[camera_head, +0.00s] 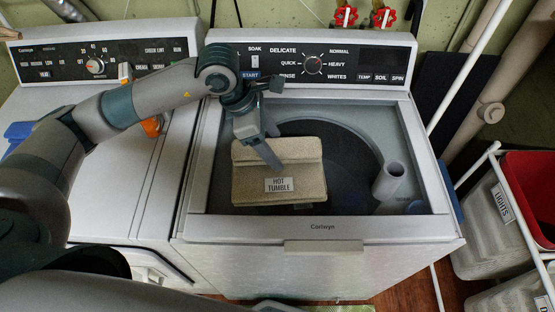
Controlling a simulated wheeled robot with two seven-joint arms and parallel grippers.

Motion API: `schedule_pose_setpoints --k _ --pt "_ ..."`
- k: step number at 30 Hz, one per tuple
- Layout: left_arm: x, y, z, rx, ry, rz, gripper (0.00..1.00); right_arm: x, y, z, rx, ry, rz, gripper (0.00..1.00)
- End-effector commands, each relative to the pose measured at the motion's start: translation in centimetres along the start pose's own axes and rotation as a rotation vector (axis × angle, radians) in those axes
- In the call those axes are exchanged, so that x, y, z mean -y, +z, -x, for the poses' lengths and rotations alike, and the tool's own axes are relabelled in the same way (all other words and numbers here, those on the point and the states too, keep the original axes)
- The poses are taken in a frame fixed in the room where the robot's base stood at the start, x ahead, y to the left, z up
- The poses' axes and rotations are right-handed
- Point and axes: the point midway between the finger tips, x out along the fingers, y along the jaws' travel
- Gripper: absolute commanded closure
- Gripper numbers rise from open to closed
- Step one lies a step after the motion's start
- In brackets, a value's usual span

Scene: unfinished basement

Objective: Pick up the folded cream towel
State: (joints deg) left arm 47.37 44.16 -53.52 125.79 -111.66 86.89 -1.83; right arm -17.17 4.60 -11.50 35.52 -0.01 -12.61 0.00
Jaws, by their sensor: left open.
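The folded cream towel (307,180) lies flat-looking in the left part of the washer's open top, over the dark drum. A white label on its front reads "HOT TUMBLE". My left gripper (272,150) is open and points down over the towel's upper middle. One finger crosses in front of the towel and hides part of it. I cannot tell whether the finger touches it. My right gripper is not in view.
The washer (440,230) has a raised rim around its opening and a grey post (389,181) inside at right. A dryer (110,200) stands left, with an orange object (152,126) on it. A white rack with bins, one red (530,190), stands at right.

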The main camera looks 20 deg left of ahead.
Motion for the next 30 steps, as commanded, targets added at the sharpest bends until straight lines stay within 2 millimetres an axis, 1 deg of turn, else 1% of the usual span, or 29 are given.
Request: schedule_pose_setpoints --k 1,4,16,17,18,20,21,23,30 --pt "0.03 0.06 -0.21 0.001 -0.001 0.0 0.33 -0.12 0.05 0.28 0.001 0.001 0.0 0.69" --pt "0.0 0.01 -0.54 0.001 0.0 0.0 0.33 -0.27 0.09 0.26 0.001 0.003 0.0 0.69" --pt "-0.02 -0.02 -0.54 0.001 0.001 0.0 0.33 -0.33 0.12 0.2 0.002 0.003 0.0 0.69" --pt "-0.02 -0.02 -0.54 0.001 0.001 0.0 0.35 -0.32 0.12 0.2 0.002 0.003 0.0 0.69" --pt "-0.02 -0.02 -0.54 0.001 0.001 0.0 0.45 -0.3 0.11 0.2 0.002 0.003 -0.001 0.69" --pt "-0.02 -0.02 -0.53 0.001 0.001 0.0 0.59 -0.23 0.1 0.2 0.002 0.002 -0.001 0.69" --pt "-0.02 -0.02 -0.53 0.001 0.001 0.0 0.69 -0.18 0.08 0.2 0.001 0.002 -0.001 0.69" --pt "-0.02 -0.02 -0.53 0.001 0.001 0.0 0.83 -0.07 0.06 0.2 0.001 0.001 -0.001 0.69" --pt "-0.03 0.02 -0.49 0.001 0.001 0.0 0.82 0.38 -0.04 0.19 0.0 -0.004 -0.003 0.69"
